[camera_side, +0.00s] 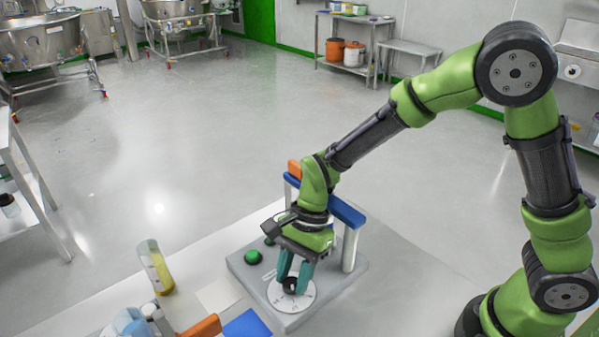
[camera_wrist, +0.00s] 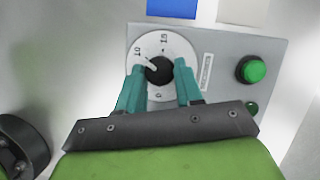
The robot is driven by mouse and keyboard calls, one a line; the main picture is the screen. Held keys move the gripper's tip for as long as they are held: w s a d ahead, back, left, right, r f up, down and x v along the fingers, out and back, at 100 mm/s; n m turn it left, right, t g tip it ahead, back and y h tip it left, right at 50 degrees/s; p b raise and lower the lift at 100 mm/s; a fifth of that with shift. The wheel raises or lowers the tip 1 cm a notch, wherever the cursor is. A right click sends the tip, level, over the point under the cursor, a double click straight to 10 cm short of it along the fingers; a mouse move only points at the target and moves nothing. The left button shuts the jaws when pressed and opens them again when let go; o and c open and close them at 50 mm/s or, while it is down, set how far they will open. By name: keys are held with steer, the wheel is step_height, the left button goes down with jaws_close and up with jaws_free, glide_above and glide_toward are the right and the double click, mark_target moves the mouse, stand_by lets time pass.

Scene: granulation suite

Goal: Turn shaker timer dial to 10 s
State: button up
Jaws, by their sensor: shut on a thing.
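The timer dial is a black knob (camera_wrist: 158,71) on a round white scale plate (camera_wrist: 163,42) with printed numbers, set in the grey shaker base (camera_side: 322,306). My gripper (camera_wrist: 158,72) has its two teal fingers on either side of the knob and is shut on it. In the wrist view the knob's white pointer line is aimed up and left, towards the 10 mark. The 15 mark shows at the top and a 0 at the bottom. In the side view my gripper (camera_side: 293,280) points down at the dial, and its fingers partly hide the knob.
A green button (camera_side: 253,257) stands on the same base, beside the dial. A blue bar (camera_side: 347,212) on white posts rises close behind my wrist. A yellow-filled tube (camera_side: 156,268), a blue card (camera_side: 246,325) and an orange-ended item (camera_side: 202,327) are on the bench to the left.

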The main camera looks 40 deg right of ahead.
steer(key=o, duration=1)
steer(key=shift+o, duration=0.2)
step_height(320, 180, up, 12)
steer(key=d, duration=0.2)
steer(key=shift+w+f, duration=0.15)
steer(key=shift+w, duration=0.1)
